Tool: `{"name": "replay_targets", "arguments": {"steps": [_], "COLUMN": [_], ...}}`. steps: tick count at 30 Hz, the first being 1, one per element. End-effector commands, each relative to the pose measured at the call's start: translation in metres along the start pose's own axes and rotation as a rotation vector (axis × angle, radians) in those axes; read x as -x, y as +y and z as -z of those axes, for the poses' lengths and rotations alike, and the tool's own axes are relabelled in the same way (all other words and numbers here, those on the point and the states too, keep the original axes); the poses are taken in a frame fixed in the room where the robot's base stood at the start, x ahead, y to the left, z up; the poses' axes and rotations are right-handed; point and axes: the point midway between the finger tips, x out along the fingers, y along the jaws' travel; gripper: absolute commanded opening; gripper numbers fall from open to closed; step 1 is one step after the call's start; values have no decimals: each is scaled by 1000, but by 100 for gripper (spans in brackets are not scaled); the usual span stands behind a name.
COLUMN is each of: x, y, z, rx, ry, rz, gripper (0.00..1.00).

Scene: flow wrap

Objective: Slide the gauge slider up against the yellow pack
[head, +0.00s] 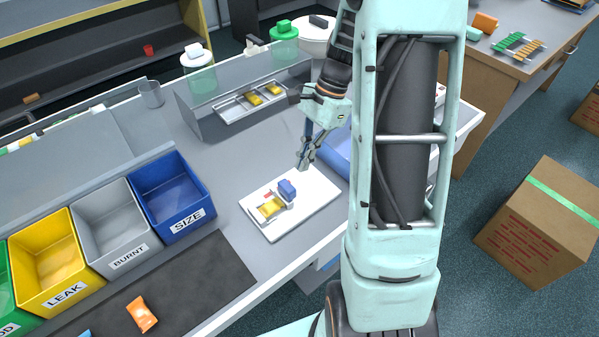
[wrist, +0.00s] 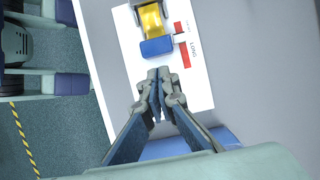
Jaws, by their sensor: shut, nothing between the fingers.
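The blue gauge slider (head: 287,189) stands on the white gauge board (head: 318,188), at one end of the yellow pack (head: 269,208). In the wrist view the slider (wrist: 158,47) lies just below the yellow pack (wrist: 151,20); I cannot tell whether they touch. My gripper (head: 303,164) is shut and empty beyond the slider, on the side away from the pack. In the wrist view my gripper's tips (wrist: 158,73) point at the slider, with a small gap showing between them.
Red marks and a "LONG" label (wrist: 193,48) are printed beside the slider. Blue SIZE (head: 172,190), grey BURNT (head: 115,225) and yellow LEAK (head: 45,250) bins stand left. A metal tray with yellow packs (head: 252,100) is behind. Grey bench between bins and board is clear.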

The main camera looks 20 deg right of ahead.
Motion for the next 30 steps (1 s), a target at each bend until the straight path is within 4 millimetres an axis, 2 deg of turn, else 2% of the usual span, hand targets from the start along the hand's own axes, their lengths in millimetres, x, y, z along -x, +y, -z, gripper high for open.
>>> {"name": "replay_targets", "arguments": {"steps": [1,6,12,22,26,30], "x": [13,46,67,62,62,47], "y": [0,0,0,-1,0,0], "z": [1,0,0,37,40,39], "rx": [-1,-1,-1,-1,0,0], "ry": [4,3,1,2,0,-2], "rz": [4,2,1,1,-2,-3], "gripper": [0,0,0,0,0,0]}}
